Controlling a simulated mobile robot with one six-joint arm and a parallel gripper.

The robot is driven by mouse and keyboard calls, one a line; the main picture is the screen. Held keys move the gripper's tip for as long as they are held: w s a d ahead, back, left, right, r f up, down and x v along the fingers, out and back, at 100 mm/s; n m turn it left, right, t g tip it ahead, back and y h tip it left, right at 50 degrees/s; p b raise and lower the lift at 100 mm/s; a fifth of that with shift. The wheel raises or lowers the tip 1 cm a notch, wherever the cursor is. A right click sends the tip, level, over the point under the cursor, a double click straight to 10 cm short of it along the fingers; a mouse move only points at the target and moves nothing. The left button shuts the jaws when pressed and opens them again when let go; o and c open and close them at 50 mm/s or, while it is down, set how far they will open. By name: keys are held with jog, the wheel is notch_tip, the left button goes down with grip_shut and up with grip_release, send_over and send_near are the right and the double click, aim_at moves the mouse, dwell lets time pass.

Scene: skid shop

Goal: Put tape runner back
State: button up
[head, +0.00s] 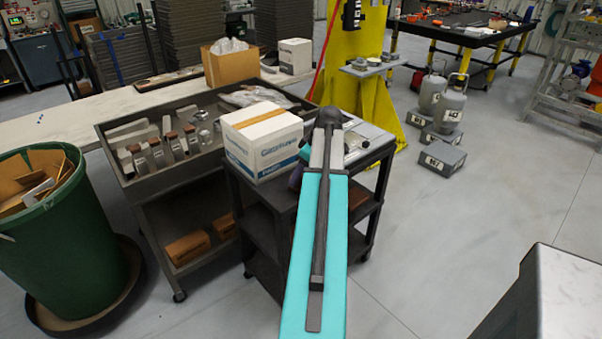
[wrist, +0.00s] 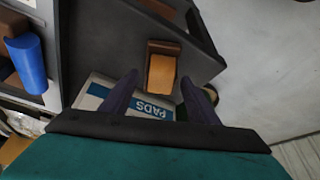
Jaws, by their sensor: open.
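I cannot pick out the tape runner for certain in either view. In the wrist view my gripper (wrist: 160,92) is open, with its two dark fingers apart. An orange-brown block (wrist: 162,72) lies on a dark grey surface just beyond the gap between the fingertips; I cannot tell what it is. A white and blue box marked PADS (wrist: 98,92) lies below and partly behind the fingers. Nothing is seen held. In the head view my teal arm reaches over the small dark cart (head: 262,212) and hides my fingers and part of the cart top.
A white box (head: 262,142) stands on the small cart's left side. A grey tray cart (head: 120,178) with blocks adjoins it at left, beside a green bin (head: 62,235). A blue cylinder (wrist: 27,64) shows at the wrist view's left.

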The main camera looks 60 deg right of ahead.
jog(key=b+v, duration=0.2)
jog(key=v, duration=1)
jog(key=shift+w, duration=0.1)
dwell(0.8)
